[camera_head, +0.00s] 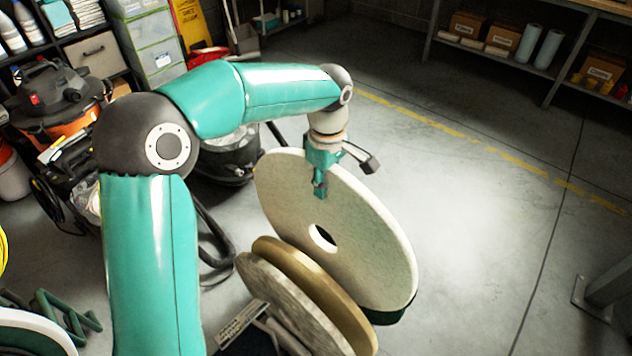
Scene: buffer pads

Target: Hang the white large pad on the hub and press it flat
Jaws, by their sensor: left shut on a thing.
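The white large pad (360,225) is a big, thick off-white disc with a round hole in its middle. It stands tilted on edge near the centre of the camera_head view. My left gripper (320,190) is shut on the pad at its upper left part, with a finger on the face turned to me. A dark green disc (392,314) shows behind the pad's lower right edge. The hub itself cannot be made out. My right gripper is not in view.
A tan pad (318,290) and a grey mottled pad (285,305) stand on edge just in front of the white pad. Vacuum machines (55,100) and shelves crowd the left. A shelf with boxes (515,45) stands at the back right. Grey floor at right is clear.

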